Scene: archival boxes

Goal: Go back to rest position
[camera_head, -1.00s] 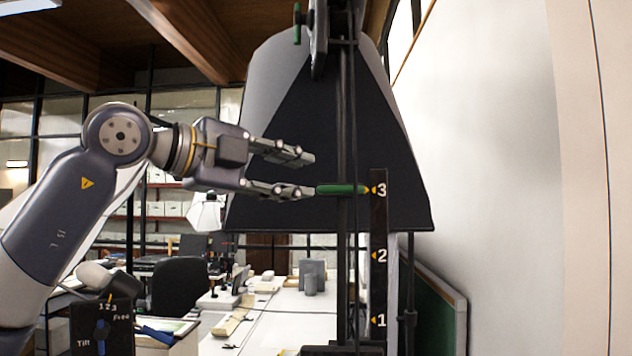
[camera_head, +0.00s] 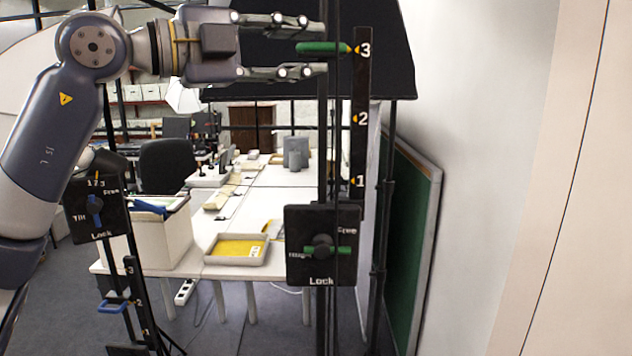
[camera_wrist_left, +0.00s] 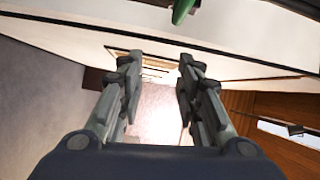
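My left gripper (camera_head: 316,47) is open, with one finger above and one below the green handle (camera_head: 322,48) in the head view. The handle points at the 3 mark of a black numbered scale (camera_head: 360,135) on a dark stand. In the left wrist view my open left gripper (camera_wrist_left: 158,62) has nothing between its fingers. The green handle (camera_wrist_left: 183,10) shows there at the top edge, apart from the fingertips. My right gripper is in neither view.
A black Tilt/Lock/Free dial (camera_head: 322,270) with a green lever sits lower on the stand. Another dial (camera_head: 95,228) with a blue lever stands left. Behind are a white table (camera_head: 212,232), a yellow-bottomed tray (camera_head: 237,263) and an office chair (camera_head: 168,168). A white wall (camera_head: 470,110) closes the right.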

